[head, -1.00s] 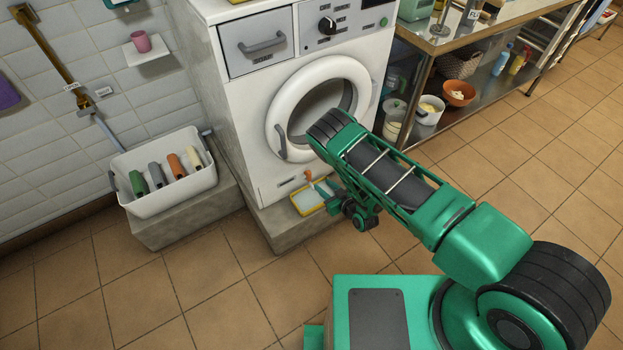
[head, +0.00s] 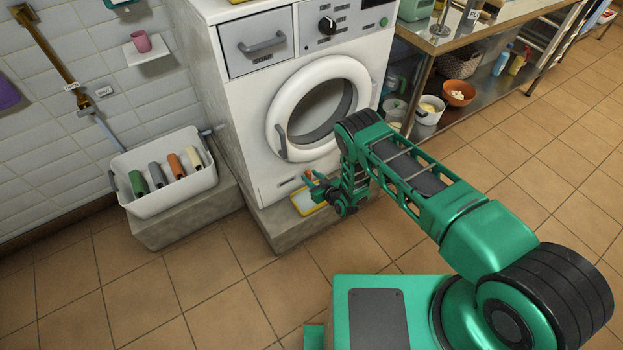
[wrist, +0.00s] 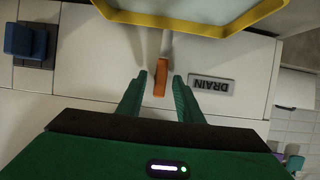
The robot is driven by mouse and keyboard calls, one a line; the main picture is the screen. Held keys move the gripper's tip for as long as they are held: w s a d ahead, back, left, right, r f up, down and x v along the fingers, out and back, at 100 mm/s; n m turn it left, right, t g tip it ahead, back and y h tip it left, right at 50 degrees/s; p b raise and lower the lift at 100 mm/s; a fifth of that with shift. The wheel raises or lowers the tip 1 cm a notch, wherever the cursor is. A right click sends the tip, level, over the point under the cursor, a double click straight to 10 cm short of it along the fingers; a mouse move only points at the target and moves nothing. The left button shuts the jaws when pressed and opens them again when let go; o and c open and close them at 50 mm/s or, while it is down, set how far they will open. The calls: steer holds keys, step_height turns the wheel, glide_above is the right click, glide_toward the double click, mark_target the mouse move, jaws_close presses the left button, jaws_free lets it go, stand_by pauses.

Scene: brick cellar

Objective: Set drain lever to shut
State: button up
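The drain lever (wrist: 161,79) has an orange handle on a pale shaft, low on the front of the white washing machine (head: 235,130). Its orange end also shows in the head view (head: 309,174). A grey plate reading DRAIN (wrist: 211,86) is beside it, upside down in the wrist view. My gripper (wrist: 160,76) is open, with one green finger on each side of the orange handle and small gaps between. In the head view my gripper (head: 315,184) is at the machine's lower front. The lever's set position cannot be read.
A yellow-rimmed tray (wrist: 172,26) lies close by the lever, on the concrete plinth (head: 275,225). A blue knob on a dark plate (wrist: 26,40) is at the left in the wrist view. Tiled floor in front is clear.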

steer(key=shift+c, duration=0.4)
jaws_close()
steer(key=shift+s+a+n+t+h, duration=0.15)
steer(key=shift+n+t+h, duration=0.4)
steer(key=shift+n, duration=0.65)
steer(key=n, duration=0.1)
steer(key=n+t+h, duration=0.1)
steer(key=n, duration=0.1)
steer(key=shift+s+a+f+n+t+h, duration=0.15)
steer(key=shift+a+f+n+t+h, duration=0.1)
steer(key=shift+a+n+t+h, duration=0.15)
steer(key=shift+s+a+f+n+t+h, duration=0.15)
steer(key=shift+n+t, duration=0.4)
steer(key=shift+n, duration=0.6)
steer(key=shift+w+d+f+n+t+h, duration=0.15)
steer(key=shift+n+t, duration=0.4)
steer(key=shift+n, duration=0.65)
steer(key=shift+s+a+f+n+t+h, duration=0.15)
steer(key=shift+n+t, duration=0.4)
steer(key=shift+n, duration=0.6)
steer(key=shift+f, duration=0.1)
